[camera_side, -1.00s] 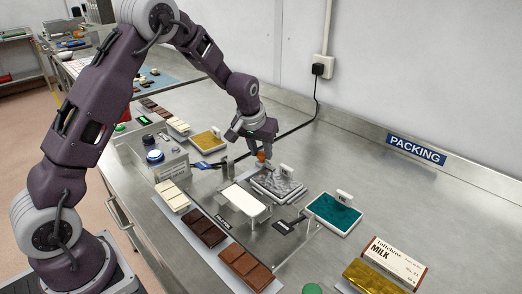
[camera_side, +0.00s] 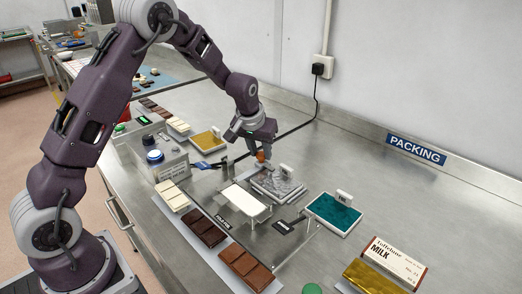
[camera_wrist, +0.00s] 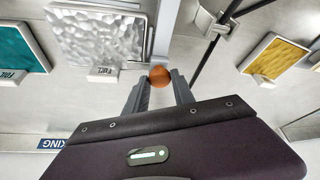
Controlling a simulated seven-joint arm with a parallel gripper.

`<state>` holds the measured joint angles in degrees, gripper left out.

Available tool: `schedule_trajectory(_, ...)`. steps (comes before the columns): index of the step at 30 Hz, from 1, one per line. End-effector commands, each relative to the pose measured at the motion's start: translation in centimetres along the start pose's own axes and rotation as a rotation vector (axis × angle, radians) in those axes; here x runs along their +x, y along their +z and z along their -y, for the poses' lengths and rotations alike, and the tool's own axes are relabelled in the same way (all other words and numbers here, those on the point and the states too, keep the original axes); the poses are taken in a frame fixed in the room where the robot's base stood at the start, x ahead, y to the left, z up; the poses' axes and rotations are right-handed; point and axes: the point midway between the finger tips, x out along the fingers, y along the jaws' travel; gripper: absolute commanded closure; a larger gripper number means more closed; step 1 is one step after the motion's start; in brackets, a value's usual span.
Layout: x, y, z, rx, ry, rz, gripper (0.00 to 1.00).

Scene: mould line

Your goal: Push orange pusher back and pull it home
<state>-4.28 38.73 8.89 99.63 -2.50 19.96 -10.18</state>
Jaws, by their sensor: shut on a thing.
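The orange pusher knob (camera_side: 261,155) is a small ball below my gripper (camera_side: 260,146) in the side view. In the wrist view the orange ball (camera_wrist: 160,76) sits between the tips of my gripper (camera_wrist: 160,88), which is shut on it. A pale bar (camera_wrist: 162,35) runs away from the ball in the wrist view. Beside it is a marbled grey slab (camera_side: 278,184) in a frame, which also shows in the wrist view (camera_wrist: 100,38). A white block (camera_side: 245,199) stands in front of the slab in the side view.
A teal slab (camera_side: 333,211) lies to the right, and a gold one (camera_side: 208,141) to the left. Chocolate bars (camera_side: 205,228) lie on a strip along the front. A control box (camera_side: 160,160) stands at left. Bare steel lies toward the back wall.

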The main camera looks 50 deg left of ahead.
Motion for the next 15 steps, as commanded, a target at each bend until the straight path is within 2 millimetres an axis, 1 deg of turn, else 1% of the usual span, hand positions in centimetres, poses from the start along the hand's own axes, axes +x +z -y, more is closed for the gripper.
schedule_trajectory(2, -0.5, 0.9, 0.6, -0.002, -0.002, 0.000, 1.00)
schedule_trajectory(6, -1.7, 3.8, 1.9, -0.002, -0.001, -0.001, 1.00)
schedule_trajectory(9, -2.4, 5.6, 2.7, -0.002, -0.001, -0.002, 1.00)
schedule_trajectory(12, -2.9, 6.8, 3.2, -0.001, -0.001, -0.003, 1.00)
schedule_trajectory(15, -3.1, 7.3, 3.4, -0.001, -0.001, -0.002, 1.00)
